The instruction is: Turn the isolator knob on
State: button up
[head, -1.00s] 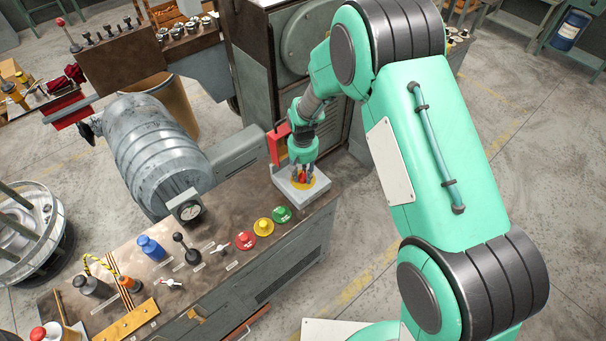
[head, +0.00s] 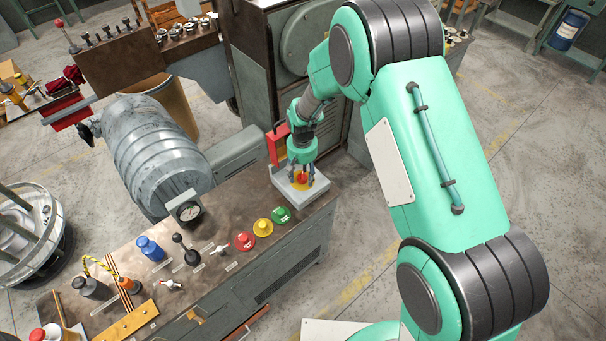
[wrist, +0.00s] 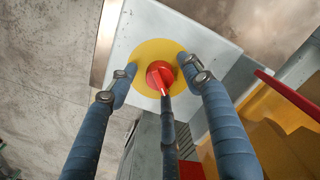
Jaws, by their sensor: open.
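The isolator knob is a red knob (wrist: 160,75) on a round yellow plate (wrist: 150,52), fixed to a pale grey box (head: 285,185) at the far right end of the bench. It also shows as a small red spot in the head view (head: 302,177). My gripper (wrist: 160,72) is open over it. Its blue-grey fingers are spread around the knob, one to each side and a third close in front. The side fingertips stand apart from the red knob, over the yellow plate's edge. The third finger hides part of the knob, and contact there cannot be told.
Green (head: 281,215), yellow (head: 263,227) and red (head: 245,241) buttons line the bench edge beside the box. A red frame (head: 277,146) stands just behind the box, close to my gripper. A grey machine cabinet (head: 240,70) rises behind.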

aim_at(302, 175)
jog(key=shift+n, duration=0.5)
jog(key=n, duration=0.4)
jog(key=n+b, duration=0.1)
jog(key=n, duration=0.7)
jog(key=shift+n, duration=0.4)
jog(key=n+b, duration=0.1)
jog(key=n, duration=0.3)
notch_tip(302, 175, up, 14)
jog(key=p, duration=0.2)
jog(key=s+d+r+m+t+b, duration=0.2)
jog(key=s+d+r+m+b, duration=0.3)
jog(key=d+r, duration=0.6)
jog(key=shift+s+d+r+m+y, duration=0.3)
jog(key=shift+s+d+r+m, duration=0.05)
jog(key=shift+s+r+m, duration=0.8)
